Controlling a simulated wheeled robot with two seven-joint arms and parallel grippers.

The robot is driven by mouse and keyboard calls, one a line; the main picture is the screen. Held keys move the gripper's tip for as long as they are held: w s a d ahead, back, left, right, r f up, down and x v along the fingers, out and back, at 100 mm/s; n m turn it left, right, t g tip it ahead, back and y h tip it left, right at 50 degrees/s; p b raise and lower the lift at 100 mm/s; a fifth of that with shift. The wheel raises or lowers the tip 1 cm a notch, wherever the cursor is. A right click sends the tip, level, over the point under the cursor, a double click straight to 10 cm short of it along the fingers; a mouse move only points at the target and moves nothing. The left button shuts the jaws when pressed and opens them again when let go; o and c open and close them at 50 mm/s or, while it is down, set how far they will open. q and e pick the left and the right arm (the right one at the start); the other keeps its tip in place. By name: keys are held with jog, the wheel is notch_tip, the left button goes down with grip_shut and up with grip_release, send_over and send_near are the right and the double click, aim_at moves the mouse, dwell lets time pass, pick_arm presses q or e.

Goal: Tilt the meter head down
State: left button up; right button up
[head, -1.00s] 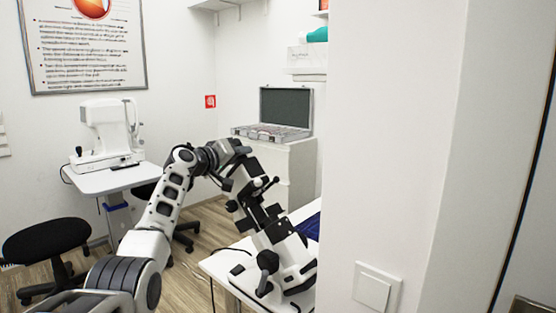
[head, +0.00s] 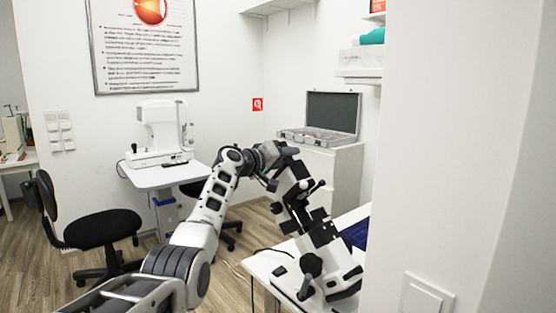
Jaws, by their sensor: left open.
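The meter (head: 318,240), a white and black instrument with a slanted body, stands on a white table at the lower right. Its head (head: 299,192) is the upper black part, tilted up toward the upper left. My left arm comes in from below, and my left gripper (head: 282,163) is at the upper end of the head. The gripper is open. Its fingers are small and dark against the head, so I cannot tell whether they touch it. My right gripper is not in view.
The white table (head: 262,266) has a blue item at its right. A white wall edge (head: 440,150) blocks the right side. Behind are a cabinet (head: 335,175) with an open case, another eye instrument (head: 163,130) on a stand, and a black chair (head: 100,228).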

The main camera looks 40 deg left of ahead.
pick_arm(q)
jog(key=b+v, duration=0.2)
jog(key=v, duration=1.4)
jog(key=shift+w+f, duration=0.1)
jog(key=s+d+f+m+g, duration=0.15)
jog(key=d+f, duration=0.35)
jog(key=f, duration=0.5)
jog(key=s+d+f+m+g+y, duration=0.1)
jog(key=d+f+m, duration=0.1)
jog(key=d+f, duration=0.5)
jog(key=s+d+f+m+g, duration=0.1)
jog(key=s+d+f+g, duration=0.15)
jog(key=f, duration=0.95)
jog(key=s+d+f+m, duration=0.1)
jog(key=s+d+f, duration=0.2)
jog(key=s+d, duration=0.3)
jog(key=s+d+f+m+h, duration=0.1)
jog(key=s+d+f+m, duration=0.1)
jog(key=s+d+f, duration=0.2)
jog(key=s+d+f+m, duration=0.2)
jog(key=s+d+f, duration=0.2)
jog(key=s+d, duration=0.6)
jog(key=shift+s+f+g+h+p, duration=0.2)
jog(key=shift+s+g+h+p, duration=0.15)
jog(key=shift+s, duration=0.75)
jog(key=shift+a, duration=0.1)
